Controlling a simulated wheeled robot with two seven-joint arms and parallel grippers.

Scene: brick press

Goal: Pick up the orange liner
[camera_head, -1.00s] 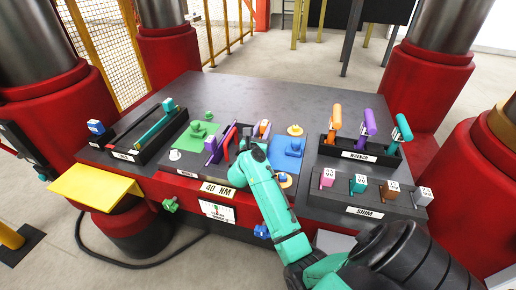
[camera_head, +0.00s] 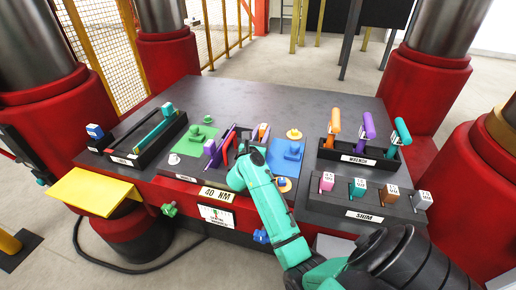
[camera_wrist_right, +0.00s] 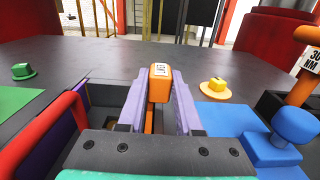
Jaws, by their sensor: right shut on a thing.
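The orange liner (camera_wrist_right: 159,88), an orange block with a white label on top and a thin orange plate below, stands between my right gripper's pale fingers. My right gripper (camera_wrist_right: 159,105) is shut on it. In the head view the liner's orange top (camera_head: 263,129) shows just beyond my right gripper (camera_head: 254,147), over the dark middle tray. My teal arm hides part of that tray. Whether the liner's lower end still touches the tray is hidden. My left gripper is not in view.
A red handle (camera_wrist_right: 48,134) and a purple piece (camera_head: 210,148) stand left of my gripper. A blue mat (camera_head: 286,158) with a blue block (camera_wrist_right: 275,145) lies to the right, near a yellow disc (camera_wrist_right: 214,91). The wrench rack (camera_head: 358,159) is farther right. The table's back is clear.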

